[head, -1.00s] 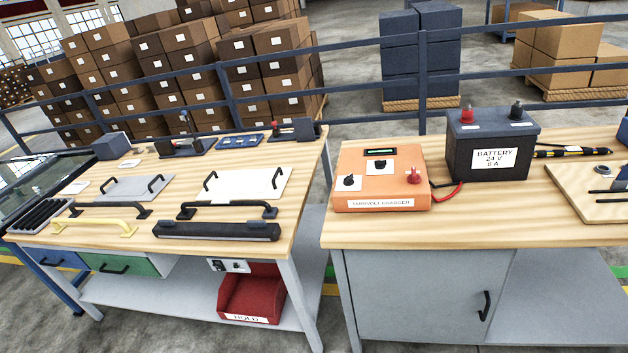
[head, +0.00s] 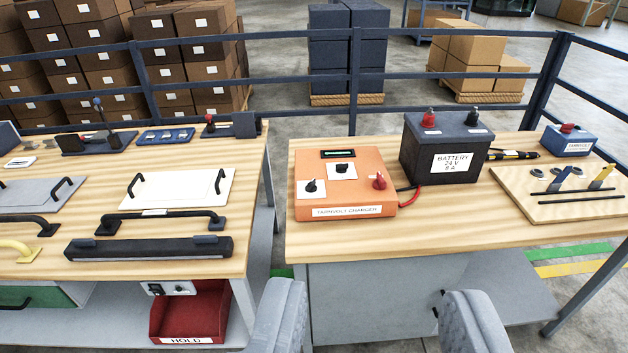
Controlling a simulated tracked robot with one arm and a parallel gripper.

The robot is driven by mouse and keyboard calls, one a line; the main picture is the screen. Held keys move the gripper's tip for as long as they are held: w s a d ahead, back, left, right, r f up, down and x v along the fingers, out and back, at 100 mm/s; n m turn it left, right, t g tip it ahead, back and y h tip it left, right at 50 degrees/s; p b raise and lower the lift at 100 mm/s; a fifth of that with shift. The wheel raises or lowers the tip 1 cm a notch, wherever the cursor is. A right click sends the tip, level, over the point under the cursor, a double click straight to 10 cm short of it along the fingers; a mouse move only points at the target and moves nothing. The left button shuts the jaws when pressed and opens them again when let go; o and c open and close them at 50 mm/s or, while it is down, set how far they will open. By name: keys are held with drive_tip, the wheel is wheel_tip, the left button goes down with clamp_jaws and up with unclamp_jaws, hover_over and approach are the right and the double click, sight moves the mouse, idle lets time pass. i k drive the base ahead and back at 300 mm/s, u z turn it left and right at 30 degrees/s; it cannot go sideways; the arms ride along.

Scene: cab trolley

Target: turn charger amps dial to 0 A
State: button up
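The orange charger (head: 345,195), labelled "TARNVOLT CHARGER", stands on the right wooden bench. Its sloped top has a dark display (head: 345,153), a black left dial (head: 311,186) on a white plate, a second black dial (head: 343,168) on a white plate, and a red knob (head: 379,181) at the right. The dial markings are too small to read, so I cannot tell which is the amps dial or its setting. My gripper (head: 375,325) shows at the bottom edge as two grey fingers spread wide apart, empty, in front of the bench and below the charger.
A dark battery (head: 452,150) stands right of the charger, with a red cable between them. A wooden board (head: 530,205) with levers lies further right. The left bench (head: 190,190) holds handles and panels, with a gap between benches. The bench front before the charger is bare.

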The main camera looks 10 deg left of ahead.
sight(340, 167)
drive_tip(key=u, duration=0.15)
drive_tip(key=i, duration=2.25)
drive_tip(key=z, duration=0.2)
